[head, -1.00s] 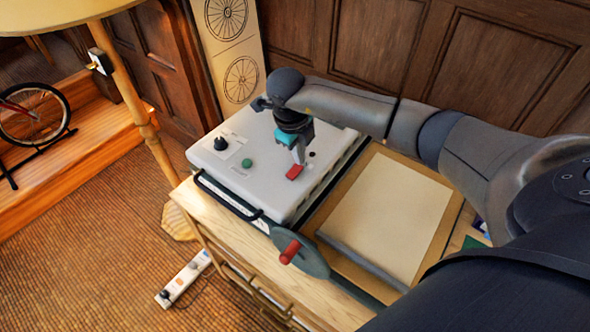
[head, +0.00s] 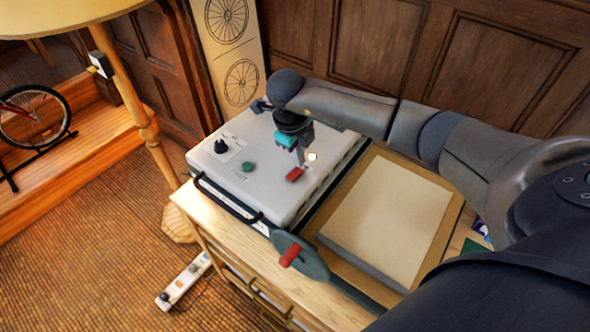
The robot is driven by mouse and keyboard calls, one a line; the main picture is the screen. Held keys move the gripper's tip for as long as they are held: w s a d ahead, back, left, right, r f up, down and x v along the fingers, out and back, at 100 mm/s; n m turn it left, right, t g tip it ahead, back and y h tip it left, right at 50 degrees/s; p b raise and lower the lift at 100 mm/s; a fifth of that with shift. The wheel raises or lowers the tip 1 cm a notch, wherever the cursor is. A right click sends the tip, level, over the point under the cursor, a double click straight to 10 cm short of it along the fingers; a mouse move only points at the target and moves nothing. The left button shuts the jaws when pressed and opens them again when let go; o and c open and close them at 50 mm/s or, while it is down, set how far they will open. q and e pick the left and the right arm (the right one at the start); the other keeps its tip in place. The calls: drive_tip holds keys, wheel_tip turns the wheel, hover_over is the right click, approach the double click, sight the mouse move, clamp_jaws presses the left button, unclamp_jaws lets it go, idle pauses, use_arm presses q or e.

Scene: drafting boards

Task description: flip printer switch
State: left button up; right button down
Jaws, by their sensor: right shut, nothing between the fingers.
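The printer (head: 215,178) is a light grey box on a wooden cabinet, with a black knob (head: 221,146), a green button (head: 248,166) and a red switch (head: 295,174) on its top. A small round light (head: 312,157) beside the switch glows white. My right gripper (head: 299,165) points down over the printer. It is shut and empty, with its fingertips at the red switch. I cannot tell whether they touch it. My left gripper is not in view.
Right of the printer lies a board with a tan sheet (head: 390,215). A power strip (head: 184,280) lies on the floor. A lamp stand (head: 135,105) rises at left. Panelled wall stands behind.

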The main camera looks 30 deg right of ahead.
sight(299, 169)
wheel_tip(299, 169, up, 6)
drive_tip(key=p, duration=0.4)
drive_tip(key=shift+f, duration=0.15)
idle(0.4)
